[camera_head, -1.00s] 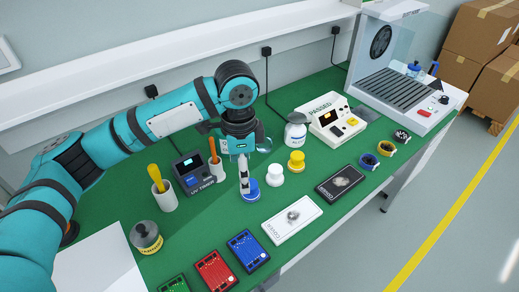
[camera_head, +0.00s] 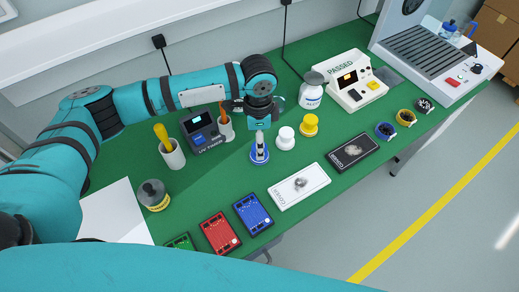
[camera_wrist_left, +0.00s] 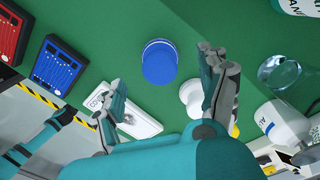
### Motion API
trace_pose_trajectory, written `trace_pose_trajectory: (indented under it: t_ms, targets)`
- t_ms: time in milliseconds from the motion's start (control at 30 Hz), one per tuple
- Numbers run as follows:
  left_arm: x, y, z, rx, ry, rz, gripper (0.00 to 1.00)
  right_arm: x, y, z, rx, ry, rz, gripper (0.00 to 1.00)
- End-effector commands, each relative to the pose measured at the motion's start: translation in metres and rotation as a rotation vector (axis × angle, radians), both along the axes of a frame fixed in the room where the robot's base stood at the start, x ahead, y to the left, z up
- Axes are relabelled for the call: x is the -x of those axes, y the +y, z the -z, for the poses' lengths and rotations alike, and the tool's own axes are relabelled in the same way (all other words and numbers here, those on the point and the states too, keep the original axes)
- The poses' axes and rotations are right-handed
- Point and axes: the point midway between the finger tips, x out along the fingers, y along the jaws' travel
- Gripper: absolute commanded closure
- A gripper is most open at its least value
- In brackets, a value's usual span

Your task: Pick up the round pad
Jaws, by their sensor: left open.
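A round blue pad (camera_head: 251,157) stands on the green bench, with white and yellow round pieces of similar size to its right. My left gripper (camera_head: 260,138) points down above the blue pad and partly covers it. In the left wrist view the blue pad (camera_wrist_left: 159,62) shows whole, between the two spread fingers of my left gripper (camera_wrist_left: 160,66). The fingers are open and hold nothing. The white piece (camera_head: 285,138) has a knob on top, and the yellow piece (camera_head: 309,126) stands beyond it. My right gripper is not in view.
A white boxed card (camera_head: 300,187) and a black one (camera_head: 353,151) lie in front. Red (camera_head: 220,233) and blue (camera_head: 253,214) boards lie nearer. A UV timer (camera_head: 201,132), tool cups, a white bottle (camera_head: 311,92) and a PASSED device (camera_head: 350,80) stand behind.

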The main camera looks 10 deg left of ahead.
Motion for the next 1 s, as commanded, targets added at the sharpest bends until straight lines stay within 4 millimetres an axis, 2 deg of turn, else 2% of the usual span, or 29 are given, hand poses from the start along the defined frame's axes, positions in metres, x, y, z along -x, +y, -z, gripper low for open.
trace_pose_trajectory:
  t_ms: [167,333,500,767,1000]
  targets:
    - [0.000,-0.001,0.010,-0.001,0.001,0.001,0.24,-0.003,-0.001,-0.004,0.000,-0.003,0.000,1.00]
    - [0.000,-0.003,0.034,-0.001,0.003,0.001,0.24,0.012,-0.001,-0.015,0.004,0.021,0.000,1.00]
    - [-0.001,-0.003,0.054,-0.001,-0.001,0.001,0.24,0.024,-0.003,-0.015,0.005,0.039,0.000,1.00]
    - [-0.001,-0.003,0.057,0.001,-0.001,0.002,0.24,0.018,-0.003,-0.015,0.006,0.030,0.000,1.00]
    - [-0.001,-0.003,0.057,0.000,-0.001,0.001,0.55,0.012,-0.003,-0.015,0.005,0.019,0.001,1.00]
